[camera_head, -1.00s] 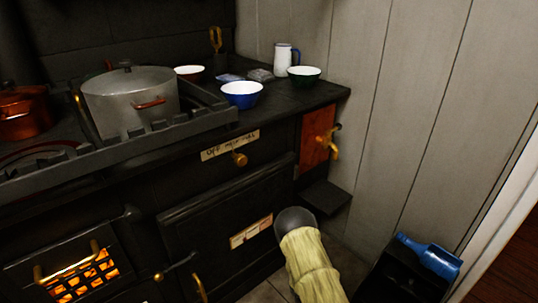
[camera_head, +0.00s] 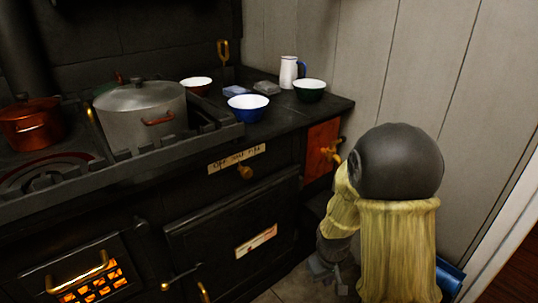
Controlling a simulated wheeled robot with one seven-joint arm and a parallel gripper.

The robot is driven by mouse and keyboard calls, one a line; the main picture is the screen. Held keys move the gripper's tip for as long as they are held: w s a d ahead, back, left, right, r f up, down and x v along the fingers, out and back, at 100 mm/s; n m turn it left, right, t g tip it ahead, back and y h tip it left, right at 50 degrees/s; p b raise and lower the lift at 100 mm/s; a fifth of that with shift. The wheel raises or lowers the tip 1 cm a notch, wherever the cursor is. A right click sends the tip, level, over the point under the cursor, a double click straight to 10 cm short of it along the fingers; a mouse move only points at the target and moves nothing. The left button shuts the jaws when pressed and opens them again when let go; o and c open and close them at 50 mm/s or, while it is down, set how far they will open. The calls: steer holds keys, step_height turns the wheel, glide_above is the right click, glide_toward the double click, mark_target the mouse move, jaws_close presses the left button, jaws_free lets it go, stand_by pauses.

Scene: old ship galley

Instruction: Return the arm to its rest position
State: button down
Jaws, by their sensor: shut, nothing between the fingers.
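My arm stands in the right half of the head view, bent at a dark round joint, with pale yellow sleeves on its links.
The black stove (camera_head: 225,225) fills the left, with a grey pot (camera_head: 140,115), a copper pot (camera_head: 32,125) and a glowing firebox (camera_head: 95,285). A blue bottle (camera_head: 450,275) is mostly hidden behind my arm.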

steer(key=s+r+m+t+p, duration=0.15)
steer(key=s+r+m, duration=0.25)
steer(key=s+r, duration=0.7)
step_height(320, 180, up, 38)
steer(key=w+p, duration=0.1)
steer(key=p, duration=3.6)
steer(key=shift+w+a+y+p, duration=0.15)
steer(key=shift+w+y+p, duration=0.2)
steer(key=shift+w+y, duration=0.05)
